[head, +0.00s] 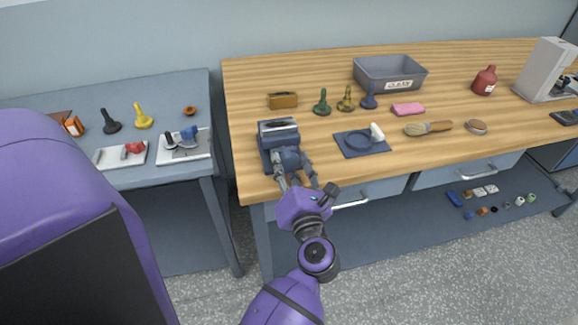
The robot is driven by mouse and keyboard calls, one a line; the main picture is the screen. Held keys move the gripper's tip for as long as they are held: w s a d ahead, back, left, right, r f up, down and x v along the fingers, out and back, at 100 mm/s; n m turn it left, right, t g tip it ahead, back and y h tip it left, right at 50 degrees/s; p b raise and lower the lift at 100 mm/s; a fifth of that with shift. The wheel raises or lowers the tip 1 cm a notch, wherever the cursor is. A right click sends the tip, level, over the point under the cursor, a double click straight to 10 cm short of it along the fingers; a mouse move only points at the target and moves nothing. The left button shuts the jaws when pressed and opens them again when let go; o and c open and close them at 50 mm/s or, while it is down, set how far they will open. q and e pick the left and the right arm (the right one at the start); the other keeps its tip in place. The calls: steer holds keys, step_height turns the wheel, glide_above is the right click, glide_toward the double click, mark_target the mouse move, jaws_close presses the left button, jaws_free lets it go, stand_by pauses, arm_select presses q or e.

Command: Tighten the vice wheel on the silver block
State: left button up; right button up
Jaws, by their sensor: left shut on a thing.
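The blue-grey vice (265,142) stands at the front left corner of the wooden bench. A light silver strip, which looks like the silver block (279,125), shows at the top of the vice between its jaws. My left gripper (290,162) reaches up from the bench's front edge to the near side of the vice. Its fingers are shut around the vice wheel, which they and the wrist mostly hide. I cannot tell how tightly the jaws press on the block. My right gripper is not in view.
A brass box (283,100) and a green stamp-like piece (322,102) stand behind. A grey bin (365,75) is farther back. A lower side table (190,88) stands left, across a gap.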

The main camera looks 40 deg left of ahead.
arm_select(q)
steer(key=shift+s+a+f, duration=0.15)
steer(key=shift+s+f, duration=0.05)
steer(key=o, duration=1.1)
steer(key=shift+w+r, duration=0.1)
steer(key=shift+r, duration=0.2)
step_height(320, 180, up, 10)
steer(key=shift+f, duration=0.2)
